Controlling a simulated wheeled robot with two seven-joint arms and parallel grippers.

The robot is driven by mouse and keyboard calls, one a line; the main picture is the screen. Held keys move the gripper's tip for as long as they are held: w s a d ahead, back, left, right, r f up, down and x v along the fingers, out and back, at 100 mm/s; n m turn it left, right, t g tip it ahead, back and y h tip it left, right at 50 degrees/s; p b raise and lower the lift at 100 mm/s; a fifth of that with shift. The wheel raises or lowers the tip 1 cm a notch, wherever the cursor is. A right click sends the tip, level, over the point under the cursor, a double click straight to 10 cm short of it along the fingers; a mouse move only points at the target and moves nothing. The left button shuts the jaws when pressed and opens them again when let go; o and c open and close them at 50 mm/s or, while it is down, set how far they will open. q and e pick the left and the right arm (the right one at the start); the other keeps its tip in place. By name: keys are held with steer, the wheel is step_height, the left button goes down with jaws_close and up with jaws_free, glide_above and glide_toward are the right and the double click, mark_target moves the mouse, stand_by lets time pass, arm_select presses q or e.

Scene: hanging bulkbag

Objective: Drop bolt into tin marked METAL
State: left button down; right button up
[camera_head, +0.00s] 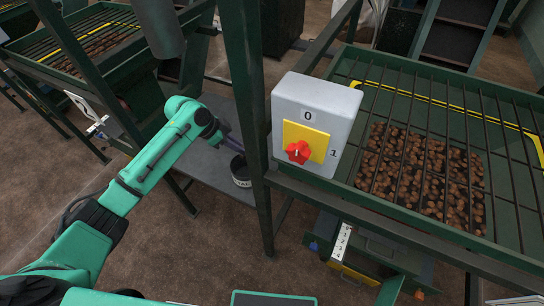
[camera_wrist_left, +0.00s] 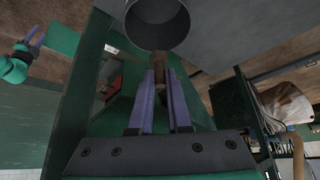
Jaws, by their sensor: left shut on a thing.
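My left gripper (camera_head: 230,143) is beside the dark upright post, just above a tin (camera_head: 241,172). The tin stands on a grey shelf; its label is partly hidden and I cannot read it in full. In the left wrist view, the purple fingers of the left gripper (camera_wrist_left: 161,88) are shut on a brown bolt (camera_wrist_left: 160,72). The bolt points toward the round open mouth of the tin (camera_wrist_left: 157,25), close to its rim. A teal arm with purple fingers, my right gripper (camera_wrist_left: 38,37), shows at the left; its opening is unclear.
A grey switch box (camera_head: 313,118) with a red knob is on the post (camera_head: 247,100) right of the tin. A green barred hopper (camera_head: 440,150) with brown lumps stands at the right. Drawers (camera_head: 365,260) are below it. The grey shelf (camera_head: 205,155) has bare room left of the tin.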

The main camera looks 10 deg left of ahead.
mark_target(235, 160)
arm_select(q)
steer(key=shift+f+b, duration=0.3)
steer(key=f+b, duration=0.1)
steer(key=b, duration=0.1)
steer(key=a+f+b, duration=0.1)
steer(key=f+b, duration=0.1)
steer(key=a+f+b, duration=0.1)
steer(key=f+b, duration=0.1)
steer(key=shift+s+f, duration=0.25)
steer(key=shift+s+r, duration=0.15)
steer(key=c, duration=0.8)
jaws_free()
steer(key=shift+d, duration=0.1)
arm_select(e)
step_height(235, 160, down, 6)
steer(key=a, duration=0.1)
steer(key=shift+s, duration=0.25)
steer(key=shift+a, duration=0.1)
